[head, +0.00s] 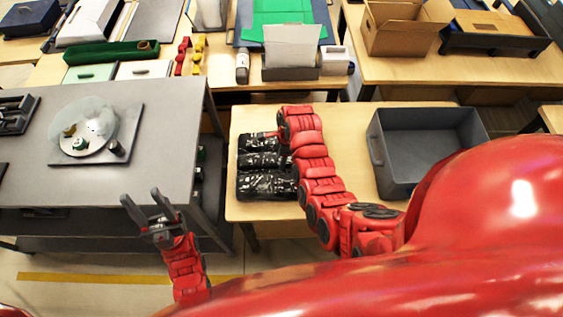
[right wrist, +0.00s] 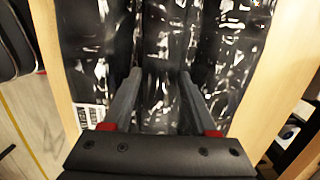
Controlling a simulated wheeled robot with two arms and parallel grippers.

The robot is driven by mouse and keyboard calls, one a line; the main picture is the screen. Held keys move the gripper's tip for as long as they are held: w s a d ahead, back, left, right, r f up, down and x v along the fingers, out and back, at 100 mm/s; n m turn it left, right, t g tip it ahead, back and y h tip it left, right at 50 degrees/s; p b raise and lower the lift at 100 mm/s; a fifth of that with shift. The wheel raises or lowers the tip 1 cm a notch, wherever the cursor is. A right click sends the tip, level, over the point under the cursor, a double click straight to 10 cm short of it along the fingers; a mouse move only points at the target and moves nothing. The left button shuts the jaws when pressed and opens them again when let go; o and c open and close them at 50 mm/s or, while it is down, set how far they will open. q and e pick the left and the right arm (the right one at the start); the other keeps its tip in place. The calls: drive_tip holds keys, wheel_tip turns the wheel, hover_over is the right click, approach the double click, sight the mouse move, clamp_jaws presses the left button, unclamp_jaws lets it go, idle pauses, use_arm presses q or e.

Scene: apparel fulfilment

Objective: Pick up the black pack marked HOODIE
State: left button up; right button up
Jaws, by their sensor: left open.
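Three glossy black packs lie side by side on the wooden table: a far one (head: 256,143), a middle one (head: 258,160) and a near one (head: 264,187). No HOODIE marking is legible, so I cannot tell which pack bears it. My right arm reaches over them, and its gripper is mostly hidden in the head view. In the right wrist view, my right gripper (right wrist: 161,76) is open, its fingers apart over the middle pack (right wrist: 158,52); contact is unclear. My left gripper (head: 141,194) is open and empty, in front of the grey table, away from the packs.
An empty grey bin (head: 382,157) stands on the wooden table (head: 240,210), right of my right arm. The grey table (head: 170,110) at left holds a round plate (head: 90,133) on a dark board. A pale label (right wrist: 92,117) shows at a pack's edge.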

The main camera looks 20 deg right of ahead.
clamp_jaws()
idle(0.4)
